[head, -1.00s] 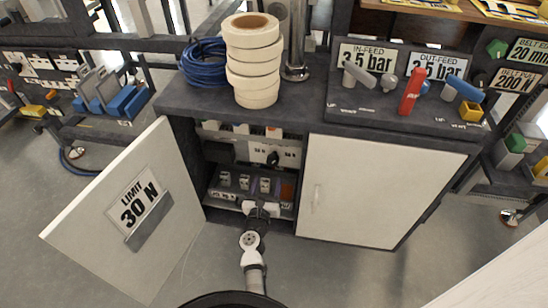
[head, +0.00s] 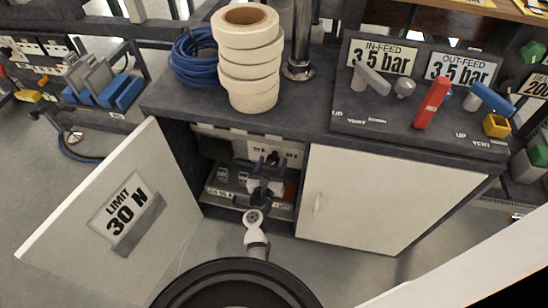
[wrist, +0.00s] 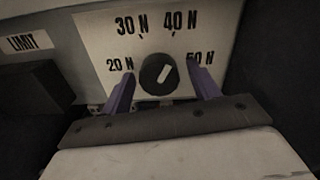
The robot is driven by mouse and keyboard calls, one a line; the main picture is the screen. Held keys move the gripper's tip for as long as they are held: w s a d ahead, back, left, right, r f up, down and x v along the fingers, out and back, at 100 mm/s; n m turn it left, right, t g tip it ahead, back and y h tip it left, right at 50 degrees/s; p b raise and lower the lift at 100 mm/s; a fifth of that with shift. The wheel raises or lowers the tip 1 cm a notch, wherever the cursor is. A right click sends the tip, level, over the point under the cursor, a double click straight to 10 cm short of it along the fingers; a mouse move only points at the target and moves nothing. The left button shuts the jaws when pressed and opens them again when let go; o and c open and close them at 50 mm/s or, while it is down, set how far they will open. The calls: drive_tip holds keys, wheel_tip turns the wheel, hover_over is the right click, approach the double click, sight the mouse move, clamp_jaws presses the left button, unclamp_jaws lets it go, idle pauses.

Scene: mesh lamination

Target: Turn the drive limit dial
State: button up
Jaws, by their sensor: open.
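The drive limit dial (wrist: 158,74) is a round black knob with a white pointer mark, on a pale panel (wrist: 100,45) in the wrist view. The panel reads 20 N, 30 N, 40 N and 50 N around it. The pointer tilts up and right, roughly toward 40 N. My gripper (wrist: 160,70) is open, with one purple finger on each side of the dial and visible gaps between. In the head view my arm reaches into the open cabinet and mostly hides the dial. A card (head: 124,212) on the open door reads LIMIT 30 N.
The open cabinet door (head: 75,235) stands left of my arm, and a closed white door (head: 375,200) is on the right. A lower shelf with switches (head: 225,185) lies under my gripper. Tape rolls (head: 248,65) and blue cable (head: 190,62) sit on top.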

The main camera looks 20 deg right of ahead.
drive_tip(key=shift+w+d, duration=0.1)
drive_tip(key=shift+c, duration=0.3)
drive_tip(key=c, duration=0.9)
drive_tip(key=shift+r+n, duration=0.1)
drive_tip(key=shift+n, duration=0.2)
drive_tip(key=n+p, duration=0.2)
drive_tip(key=n, duration=0.3)
drive_tip(key=shift+r+p, duration=0.1)
drive_tip(key=shift+p, duration=0.25)
drive_tip(key=n+p, duration=0.2)
drive_tip(key=n, duration=0.4)
drive_tip(key=shift+d, duration=0.1)
